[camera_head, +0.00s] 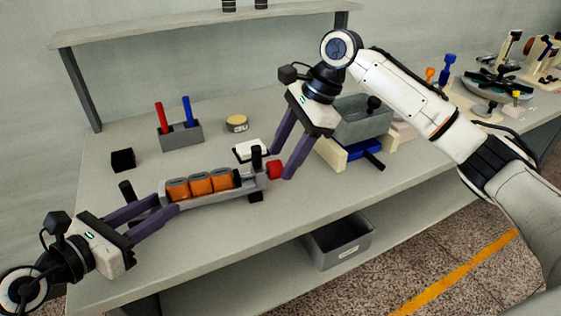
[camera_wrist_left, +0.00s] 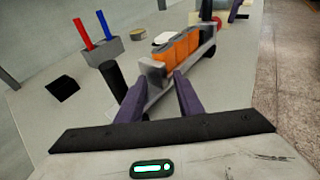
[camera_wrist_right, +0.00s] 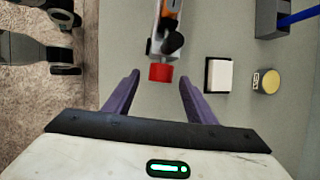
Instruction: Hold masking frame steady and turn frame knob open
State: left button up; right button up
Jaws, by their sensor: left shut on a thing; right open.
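The masking frame (camera_head: 210,198) is a grey open holder on the table, with several orange spools (camera_head: 200,185) in a row in it. Its red knob (camera_head: 274,169) is at the right end, beside a black post (camera_head: 256,158). My left gripper (camera_head: 168,203) is shut on the frame's left end; the frame's end also shows between the fingers in the left wrist view (camera_wrist_left: 152,73). My right gripper (camera_head: 279,165) is open, its fingers on either side of the red knob. In the right wrist view the knob (camera_wrist_right: 160,72) lies between and just beyond the fingertips, apparently untouched.
A grey block with a red and a blue stick (camera_head: 181,134), a black cube (camera_head: 122,160), a yellow-topped tin (camera_head: 237,124) and a white pad (camera_head: 249,150) stand behind the frame. The table's front edge is close.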

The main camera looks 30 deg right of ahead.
aim_at(282, 166)
jog(key=shift+x, duration=1.3)
jog(key=c, duration=1)
jog(key=shift+s+f+t, duration=0.1)
jog(key=shift+t, duration=0.2)
jog(key=shift+c, duration=0.3)
jog(key=t, duration=0.2)
jog(key=shift+s+f+n+t, duration=0.2)
jog(key=shift+s+n+t, duration=0.15)
jog(key=shift+n+t, duration=0.05)
jog(key=t, duration=0.3)
jog(key=shift+s+f+n, duration=0.2)
jog(key=shift+s+n, duration=0.05)
jog(key=shift+n, duration=0.05)
jog(key=t, duration=0.2)
jog(key=n+t, duration=0.1)
jog(key=t, duration=0.1)
jog(key=shift+s+a+f, duration=0.1)
jog(key=shift+a+f, duration=0.05)
jog(key=shift+n+t, duration=0.4)
jog(key=shift+t, duration=0.8)
